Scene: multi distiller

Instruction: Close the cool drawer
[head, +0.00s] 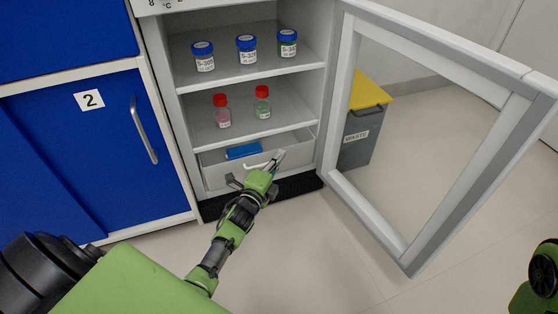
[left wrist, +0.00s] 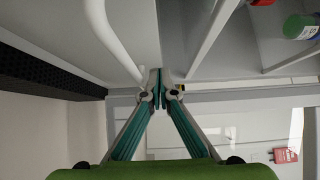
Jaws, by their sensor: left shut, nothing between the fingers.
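The cool drawer (head: 222,174) is the pale bottom drawer of the open cooler, with a white handle (head: 254,166) on its front. A blue item (head: 244,151) shows inside above its front edge; how far it stands out is hard to tell. My left gripper (head: 277,159) is shut and empty, its tips at the drawer front beside the right end of the handle. In the left wrist view the closed fingertips (left wrist: 160,82) are close to the handle (left wrist: 108,38); contact cannot be made out. My right gripper is out of view; only part of a green arm shows at lower right.
The glass cooler door (head: 430,150) stands wide open on the right. Bottles with blue caps (head: 246,48) and red caps (head: 222,111) stand on the shelves above. A grey waste bin (head: 362,135) with a yellow lid is behind the door. The floor in front is clear.

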